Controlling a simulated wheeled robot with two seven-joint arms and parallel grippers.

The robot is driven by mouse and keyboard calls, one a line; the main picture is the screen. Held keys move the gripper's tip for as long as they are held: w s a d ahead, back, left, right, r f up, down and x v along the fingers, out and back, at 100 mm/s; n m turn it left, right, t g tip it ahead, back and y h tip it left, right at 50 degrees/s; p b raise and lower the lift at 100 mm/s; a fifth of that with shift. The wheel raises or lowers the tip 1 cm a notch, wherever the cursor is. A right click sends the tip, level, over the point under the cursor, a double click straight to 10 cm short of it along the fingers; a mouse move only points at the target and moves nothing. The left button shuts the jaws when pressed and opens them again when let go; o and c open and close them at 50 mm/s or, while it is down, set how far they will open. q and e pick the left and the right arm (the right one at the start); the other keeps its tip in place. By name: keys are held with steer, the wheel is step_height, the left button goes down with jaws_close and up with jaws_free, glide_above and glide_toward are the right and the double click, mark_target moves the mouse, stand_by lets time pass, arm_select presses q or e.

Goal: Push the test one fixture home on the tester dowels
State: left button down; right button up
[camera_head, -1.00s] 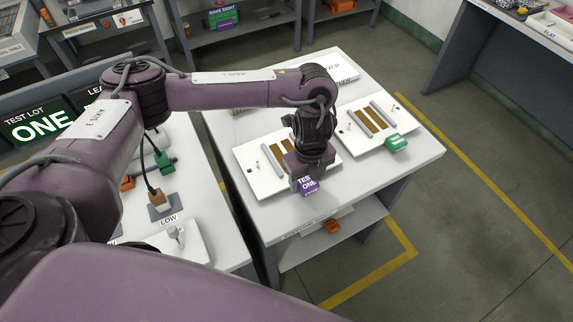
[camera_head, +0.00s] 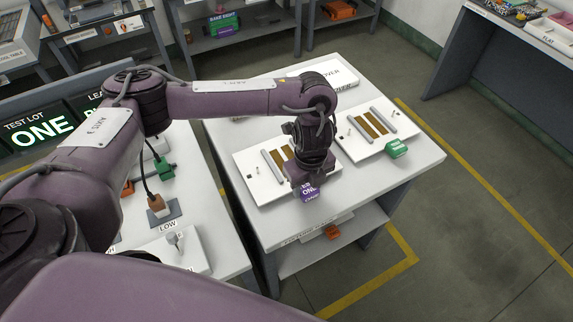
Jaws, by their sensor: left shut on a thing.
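My left gripper (camera_head: 305,182) is at the front edge of a white tester plate (camera_head: 263,190) on the bench. It is shut on the test one fixture, whose purple labelled face (camera_head: 310,193) shows just below the gripper. The gripper hides most of the fixture, and I cannot see whether it sits on any dowel. The tester plate has grey rails (camera_head: 273,163) and brown strips (camera_head: 287,152), partly covered by my wrist. My right gripper is not in view.
A second tester plate (camera_head: 352,149) with rails stands to the right, with a green labelled block (camera_head: 396,149) at its front. A white cover box (camera_head: 330,75) lies behind. A side table with a brown plug (camera_head: 156,203) and a green plug (camera_head: 165,168) is at left. The bench's front right is bare.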

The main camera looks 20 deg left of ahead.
arm_select(q)
steer(key=shift+r, duration=0.2)
steer(key=shift+r+p, duration=2.35)
steer(key=shift+p, duration=0.05)
